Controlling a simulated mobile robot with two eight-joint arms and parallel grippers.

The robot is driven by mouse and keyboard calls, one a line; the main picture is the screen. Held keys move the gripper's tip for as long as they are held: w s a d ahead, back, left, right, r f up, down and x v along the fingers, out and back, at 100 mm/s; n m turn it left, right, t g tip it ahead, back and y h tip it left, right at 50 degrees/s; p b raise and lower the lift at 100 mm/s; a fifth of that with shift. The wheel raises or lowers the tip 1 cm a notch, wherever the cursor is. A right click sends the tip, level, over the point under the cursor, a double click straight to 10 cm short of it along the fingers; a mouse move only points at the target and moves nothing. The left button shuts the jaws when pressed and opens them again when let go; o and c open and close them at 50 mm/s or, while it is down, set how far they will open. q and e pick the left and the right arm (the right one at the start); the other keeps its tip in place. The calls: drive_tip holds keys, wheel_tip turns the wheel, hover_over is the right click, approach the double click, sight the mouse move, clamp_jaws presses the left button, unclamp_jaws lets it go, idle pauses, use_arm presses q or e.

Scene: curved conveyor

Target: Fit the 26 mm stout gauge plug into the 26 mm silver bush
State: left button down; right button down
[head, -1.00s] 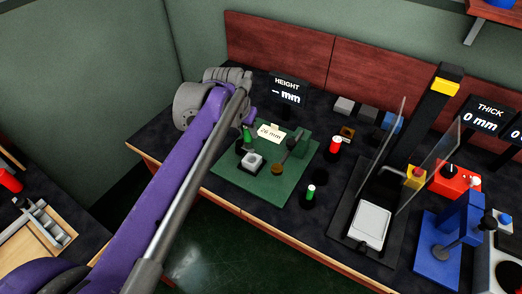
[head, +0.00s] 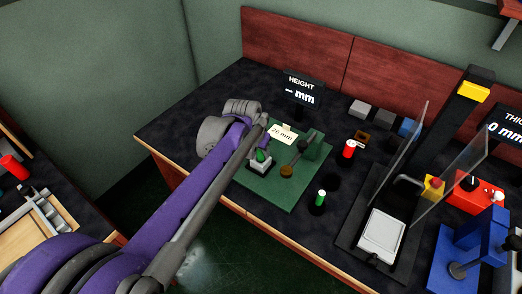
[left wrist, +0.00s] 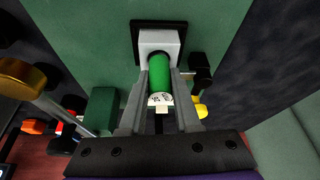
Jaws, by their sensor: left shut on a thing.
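My left gripper (left wrist: 161,88) is shut on a green plug (left wrist: 160,76), with one finger on each side of it. A pale, marked end of the plug faces the wrist camera. The plug's far end meets the dark hole in the silver bush (left wrist: 173,43), a light block on a black base. How deep the plug sits in the hole is hidden. In the head view the green plug (head: 261,156) stands at the top of the silver bush (head: 259,168), on a green mat (head: 276,194) beside the "26 mm" card (head: 282,135). My right gripper is not in view.
A brass-ended lever fixture (head: 287,171) stands right of the bush. A red plug (head: 349,149) and another green plug (head: 320,197) stand right of the mat. A HEIGHT display (head: 300,90) is behind. Clear panels and a scale (head: 382,232) stand further right.

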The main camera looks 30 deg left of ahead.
use_arm(q)
drive_tip(key=c, duration=1.1)
unclamp_jaws()
drive_tip(key=shift+f, duration=0.1)
drive_tip(key=o, duration=0.5)
